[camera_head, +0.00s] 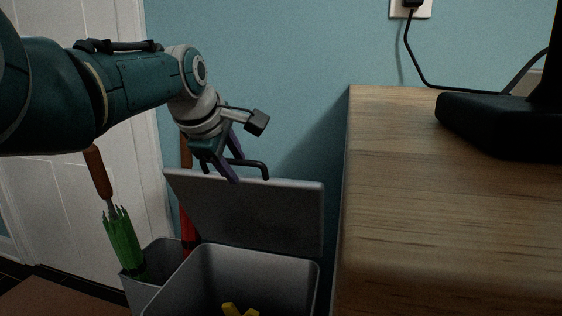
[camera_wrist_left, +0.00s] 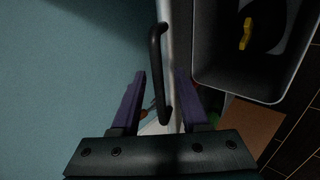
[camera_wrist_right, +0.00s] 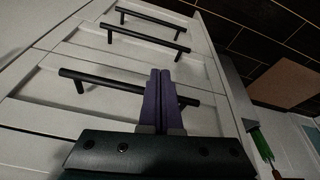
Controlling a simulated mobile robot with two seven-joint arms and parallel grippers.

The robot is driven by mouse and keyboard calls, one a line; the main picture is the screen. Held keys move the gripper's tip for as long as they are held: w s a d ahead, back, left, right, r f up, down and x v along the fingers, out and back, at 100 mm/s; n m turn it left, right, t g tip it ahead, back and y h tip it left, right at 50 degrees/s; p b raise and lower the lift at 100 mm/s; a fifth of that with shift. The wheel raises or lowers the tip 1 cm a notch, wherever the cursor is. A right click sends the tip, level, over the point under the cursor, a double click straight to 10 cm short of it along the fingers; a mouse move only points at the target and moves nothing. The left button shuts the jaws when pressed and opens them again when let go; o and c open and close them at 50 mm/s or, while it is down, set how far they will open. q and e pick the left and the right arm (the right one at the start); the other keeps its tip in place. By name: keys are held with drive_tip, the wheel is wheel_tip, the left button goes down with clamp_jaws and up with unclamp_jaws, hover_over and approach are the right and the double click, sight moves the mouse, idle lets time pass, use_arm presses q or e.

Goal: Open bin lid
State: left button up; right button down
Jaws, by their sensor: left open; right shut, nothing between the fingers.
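The grey bin (camera_head: 235,272) stands open between the wall and the wooden counter, with something yellow inside. Its grey lid (camera_head: 250,215) is raised, nearly upright, at the back of the bin. A black bar handle (camera_head: 253,163) sticks out near the lid's top edge; it also shows in the left wrist view (camera_wrist_left: 155,60). My left gripper (camera_head: 222,174) is open at the top of the lid. In the left wrist view its purple fingers (camera_wrist_left: 161,76) lie on either side of the handle and lid edge. My right gripper (camera_wrist_right: 160,72) is shut and empty.
The wooden counter (camera_head: 440,200) bounds the right side, with a black stand on it. A smaller grey container (camera_head: 140,290) with a green umbrella (camera_head: 122,240) stands left of the bin. White drawers with black bar handles (camera_wrist_right: 130,82) are close to my right gripper.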

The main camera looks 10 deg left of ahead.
use_arm(q)
drive_tip(key=shift+r, duration=0.1)
drive_tip(key=shift+s+r+p, duration=0.1)
drive_tip(key=shift+r+p, duration=0.1)
drive_tip(key=shift+p, duration=0.2)
drive_tip(key=p+v, duration=0.8)
drive_tip(key=v, duration=0.1)
drive_tip(key=shift+s, duration=0.25)
